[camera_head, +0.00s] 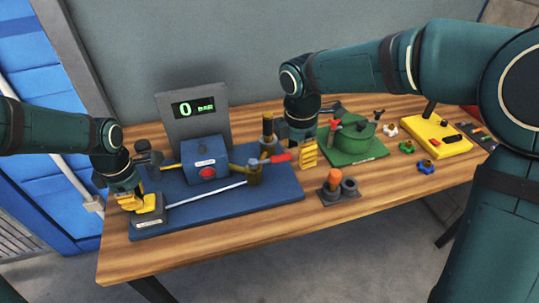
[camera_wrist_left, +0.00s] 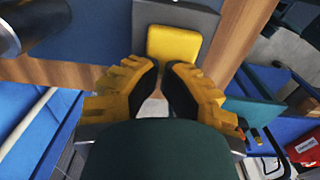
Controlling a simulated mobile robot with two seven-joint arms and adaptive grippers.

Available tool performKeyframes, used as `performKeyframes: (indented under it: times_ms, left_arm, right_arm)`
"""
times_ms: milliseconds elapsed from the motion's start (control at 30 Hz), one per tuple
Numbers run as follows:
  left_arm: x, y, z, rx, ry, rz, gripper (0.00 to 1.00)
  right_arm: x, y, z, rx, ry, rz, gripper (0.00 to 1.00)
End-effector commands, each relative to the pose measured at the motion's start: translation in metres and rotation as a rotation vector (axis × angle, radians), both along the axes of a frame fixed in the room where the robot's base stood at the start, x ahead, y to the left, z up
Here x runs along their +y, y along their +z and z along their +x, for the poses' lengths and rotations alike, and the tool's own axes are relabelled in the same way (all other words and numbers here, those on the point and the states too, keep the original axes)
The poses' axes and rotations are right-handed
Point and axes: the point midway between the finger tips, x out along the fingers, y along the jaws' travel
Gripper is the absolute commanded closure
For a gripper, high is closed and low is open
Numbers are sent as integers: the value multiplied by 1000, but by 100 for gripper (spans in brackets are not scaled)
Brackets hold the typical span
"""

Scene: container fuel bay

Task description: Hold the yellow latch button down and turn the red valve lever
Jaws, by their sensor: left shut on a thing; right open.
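The yellow latch button (camera_head: 150,206) sits on a dark block at the left front corner of the blue board. It also shows in the left wrist view (camera_wrist_left: 174,43). My left gripper (camera_head: 131,201) is low at the button, its fingertips (camera_wrist_left: 161,72) close together at the button's edge. It is shut on the button, though the exact contact is unclear. The red valve lever (camera_head: 281,158) points right from a brass valve fitting (camera_head: 255,174) on the board's right side. My right gripper (camera_head: 309,153) is open just right of the lever's red end, apparently empty.
A grey panel (camera_head: 222,124) with a display showing 0 stands behind a blue box with a red button (camera_head: 207,172). The front middle wood is clear.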

Motion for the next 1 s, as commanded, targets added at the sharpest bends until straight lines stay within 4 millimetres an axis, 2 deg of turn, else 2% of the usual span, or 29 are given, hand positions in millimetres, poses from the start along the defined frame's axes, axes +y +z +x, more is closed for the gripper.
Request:
performKeyframes:
  times_ms: [33,100,167,300,567,767,1000]
  left_arm:
    - [0,-4,-3,11,0,-1,100]
    - [0,-4,-3,11,0,-1,100]
    - [0,-4,-3,11,0,-1,100]
    - [0,-4,-3,12,0,-1,100]
    - [0,-4,-3,12,0,-1,100]
    - [0,-4,-3,12,0,-1,100]
    - [0,-4,-3,12,0,-1,100]
  right_arm:
    - [12,18,10,-43,7,26,49]
    - [22,35,20,-92,-6,58,49]
    - [26,43,29,-128,-42,83,49]
    - [27,45,36,-153,-82,103,49]
    - [27,44,36,-154,-84,103,49]
    - [27,33,38,-150,-84,100,49]
    - [29,-9,45,-148,-84,100,49]
